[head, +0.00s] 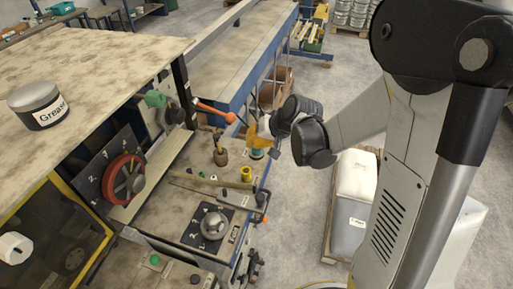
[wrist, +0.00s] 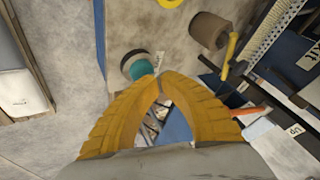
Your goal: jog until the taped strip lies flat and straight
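My gripper (head: 254,138) has yellow fingers and hangs over the far right edge of the machine's bench. In the wrist view the two fingertips (wrist: 160,82) meet, with nothing seen between them. A teal, dark-topped round item with a small white tag (wrist: 138,65) shows just beyond the tips; whether they touch it I cannot tell. An orange-handled lever (head: 215,110) is left of my gripper. A red handwheel (head: 123,179) and a silver ball knob on a numbered black plate (head: 213,225) are on the machine. I cannot make out a taped strip in either view.
A Grease tin (head: 38,104) stands on the upper left worktop. A brown piece (head: 220,156) and a yellow ring (head: 246,174) are on the bench. A green button (head: 155,260) is at the front.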

